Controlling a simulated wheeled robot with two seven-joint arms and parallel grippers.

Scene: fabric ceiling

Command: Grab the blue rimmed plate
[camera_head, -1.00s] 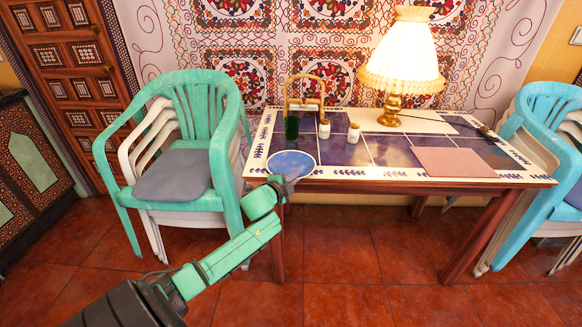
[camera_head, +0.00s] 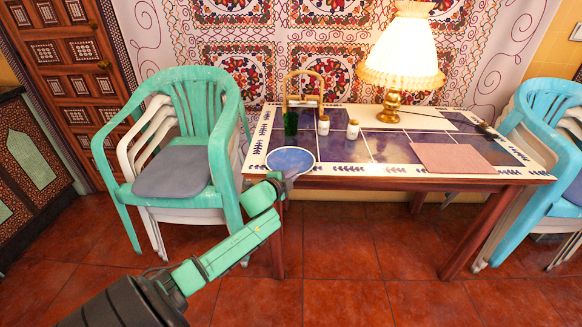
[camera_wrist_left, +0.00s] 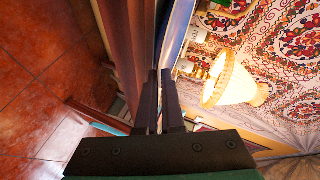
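The blue rimmed plate (camera_head: 290,159) is round, with a blue middle and a pale rim. It lies flat at the front left corner of the table in the head view. My left gripper (camera_head: 284,179) is at its near edge. In the left wrist view the plate shows almost edge-on as a thin blue and white strip (camera_wrist_left: 183,28) just beyond the fingertips. The two dark fingers of my left gripper (camera_wrist_left: 162,76) are close together, with only a narrow gap, and appear shut on the plate's rim. The exact contact is hard to see. My right gripper is not in view.
Green chairs (camera_head: 205,110) stand close on the left, blue chairs (camera_head: 540,190) on the right. The floor in front is clear.

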